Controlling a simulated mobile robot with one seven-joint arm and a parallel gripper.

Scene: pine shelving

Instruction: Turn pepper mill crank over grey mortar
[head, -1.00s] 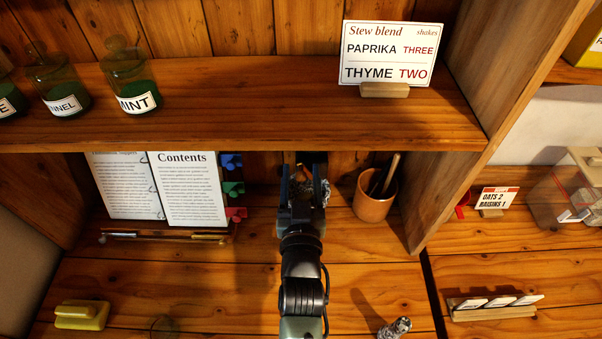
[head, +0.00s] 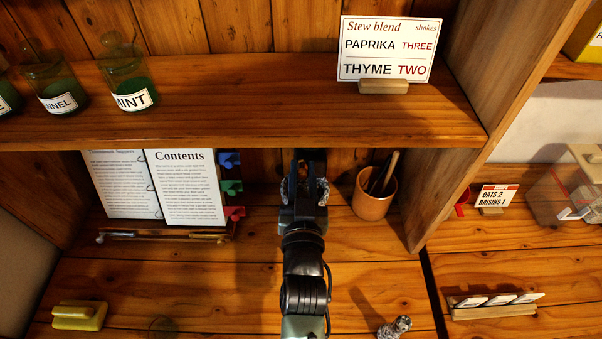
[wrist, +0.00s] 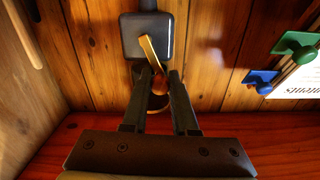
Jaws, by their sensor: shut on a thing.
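The pepper mill shows in the wrist view as a dark grey box (wrist: 130,38) on the plank wall. Its brass crank arm (wrist: 152,52) slants down to a rounded orange-brown knob (wrist: 160,84). My gripper (wrist: 159,78) is shut on this crank knob. In the head view my gripper (head: 309,160) reaches into the lower bay under the upper shelf and hides most of the mill. The grey speckled mortar (head: 324,190) shows only at its edges on both sides of my gripper; its inside is hidden.
An open book (head: 185,190) with coloured tabs stands left of my gripper. A brown pot (head: 373,205) with utensils stands close on the right. The upper shelf (head: 250,100) hangs low over the bay.

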